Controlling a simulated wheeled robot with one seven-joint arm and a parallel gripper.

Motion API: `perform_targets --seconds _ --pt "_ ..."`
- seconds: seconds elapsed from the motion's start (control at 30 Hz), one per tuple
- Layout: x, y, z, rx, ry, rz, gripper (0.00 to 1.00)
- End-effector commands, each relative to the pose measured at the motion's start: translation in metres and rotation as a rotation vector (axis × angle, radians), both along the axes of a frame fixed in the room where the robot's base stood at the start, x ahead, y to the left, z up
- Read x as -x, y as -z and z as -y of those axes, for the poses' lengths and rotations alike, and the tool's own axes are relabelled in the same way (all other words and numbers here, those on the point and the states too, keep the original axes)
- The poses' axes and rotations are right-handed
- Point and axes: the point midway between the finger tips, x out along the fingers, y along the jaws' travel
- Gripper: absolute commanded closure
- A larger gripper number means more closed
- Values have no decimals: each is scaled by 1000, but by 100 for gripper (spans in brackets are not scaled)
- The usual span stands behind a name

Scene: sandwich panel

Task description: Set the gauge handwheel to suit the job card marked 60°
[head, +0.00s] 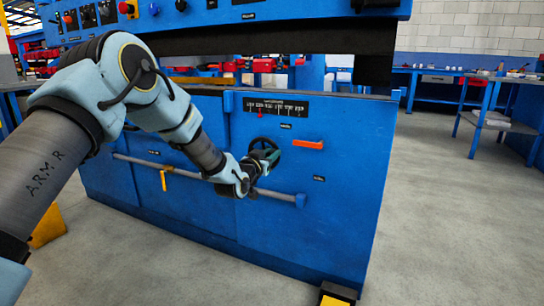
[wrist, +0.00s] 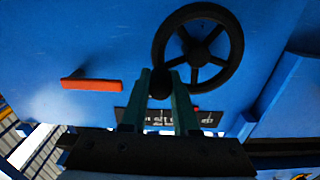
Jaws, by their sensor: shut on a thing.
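The black spoked handwheel (head: 262,142) is on the blue front panel, partly hidden behind my gripper (head: 268,158). In the wrist view the handwheel (wrist: 234,44) shows its whole rim, and a round dark knob (wrist: 160,84) sits at its rim. My gripper (wrist: 162,76) has its two teal fingers closed on either side of this knob. A black gauge scale (head: 285,106) with a small red pointer (head: 261,112) is above the wheel. The scale also shows upside down in the wrist view (wrist: 208,119), partly behind the fingers. Its figures are too small to read. I cannot make out a card marked 60°.
An orange-red handle (head: 309,144) is right of the wheel. A grey horizontal rail (head: 280,195) runs across the panel below my gripper, with a yellow lever (head: 163,181) at left. A black and yellow box (head: 337,295) is on the floor. Floor at right is clear.

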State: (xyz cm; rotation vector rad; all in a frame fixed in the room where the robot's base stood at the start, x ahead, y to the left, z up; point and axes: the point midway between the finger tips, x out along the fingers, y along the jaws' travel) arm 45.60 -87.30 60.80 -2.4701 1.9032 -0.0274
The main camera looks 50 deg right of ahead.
Motion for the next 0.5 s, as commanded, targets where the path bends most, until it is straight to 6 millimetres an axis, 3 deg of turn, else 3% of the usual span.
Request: perform_targets --seconds 0.5 --pt "-4 -4 -1 22 -2 -79 100"
